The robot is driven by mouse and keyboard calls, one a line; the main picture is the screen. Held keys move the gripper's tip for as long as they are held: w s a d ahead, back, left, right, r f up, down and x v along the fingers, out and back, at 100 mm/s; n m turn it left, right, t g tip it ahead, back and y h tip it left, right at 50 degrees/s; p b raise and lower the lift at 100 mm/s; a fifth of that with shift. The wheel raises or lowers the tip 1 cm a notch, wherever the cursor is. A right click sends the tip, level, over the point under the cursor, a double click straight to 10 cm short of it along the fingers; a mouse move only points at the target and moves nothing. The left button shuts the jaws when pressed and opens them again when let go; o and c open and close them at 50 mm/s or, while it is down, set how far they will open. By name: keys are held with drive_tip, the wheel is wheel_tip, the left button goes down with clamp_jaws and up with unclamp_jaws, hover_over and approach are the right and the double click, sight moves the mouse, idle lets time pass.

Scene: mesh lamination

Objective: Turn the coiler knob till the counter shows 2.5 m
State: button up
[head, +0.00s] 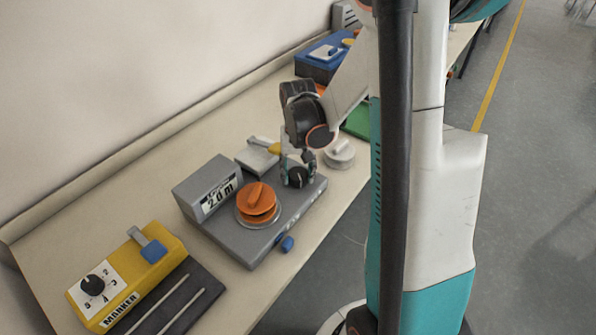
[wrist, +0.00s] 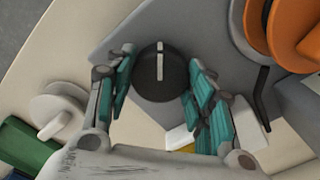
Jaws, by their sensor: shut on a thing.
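The grey coiler (head: 245,248) stands on the bench with an orange spool (head: 258,199) on top. Its counter (head: 219,195) seems to read 2.0 m, in small print. The black coiler knob (wrist: 165,85) is at the coiler's right end. Its white pointer line runs nearly straight up in the wrist view. My gripper (head: 297,167) is above it, reaching down. In the head view my fingers partly hide the knob (head: 297,180).
A yellow marker box (head: 155,262) with a dial stands at the left front. A blue box (head: 318,65) is at the back. A white round piece (head: 340,152) lies right of the coiler, close to my arm. The orange spool (wrist: 290,30) is near my fingers.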

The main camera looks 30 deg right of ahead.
drive_tip(key=o, duration=1.1)
drive_tip(key=shift+c, duration=0.2)
